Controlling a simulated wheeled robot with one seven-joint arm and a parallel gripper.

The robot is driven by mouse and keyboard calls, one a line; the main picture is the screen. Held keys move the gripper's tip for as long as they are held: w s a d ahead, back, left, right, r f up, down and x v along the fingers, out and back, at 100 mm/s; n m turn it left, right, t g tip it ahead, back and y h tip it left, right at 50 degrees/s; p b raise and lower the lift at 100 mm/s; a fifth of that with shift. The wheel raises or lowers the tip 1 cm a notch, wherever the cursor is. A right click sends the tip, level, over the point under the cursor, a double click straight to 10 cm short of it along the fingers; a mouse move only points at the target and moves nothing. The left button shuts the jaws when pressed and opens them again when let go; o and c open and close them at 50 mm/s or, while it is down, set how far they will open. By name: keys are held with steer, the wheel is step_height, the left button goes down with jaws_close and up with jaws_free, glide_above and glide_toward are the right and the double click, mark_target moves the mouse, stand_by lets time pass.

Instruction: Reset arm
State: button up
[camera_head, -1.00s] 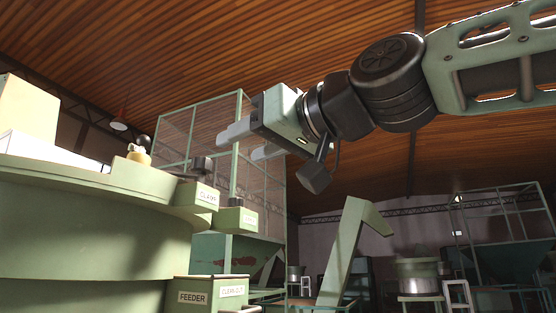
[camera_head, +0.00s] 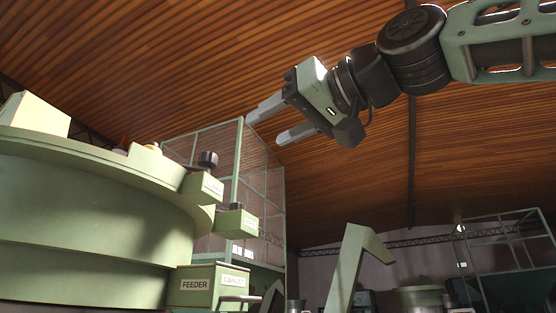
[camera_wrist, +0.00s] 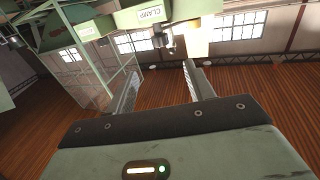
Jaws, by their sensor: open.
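My gripper (camera_head: 266,121) is in the upper middle of the head view, raised in the air below the wooden ceiling. Its two fingers point left and are spread apart with nothing between them. In the wrist view my gripper (camera_wrist: 160,82) also shows both fingers apart and empty. The green round feeder machine (camera_head: 85,215) stands at the left of the head view, below and left of the fingers and clear of them. The wrist view shows a block labelled CLAMP (camera_wrist: 140,16) beyond the fingertips.
A box labelled FEEDER (camera_head: 195,285) juts out at the lower middle. A tall mesh cage (camera_head: 215,150) stands behind the feeder machine. A slanted green chute (camera_head: 350,265) stands at the lower right. The space around my gripper is open air.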

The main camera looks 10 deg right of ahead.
stand_by(0.4)
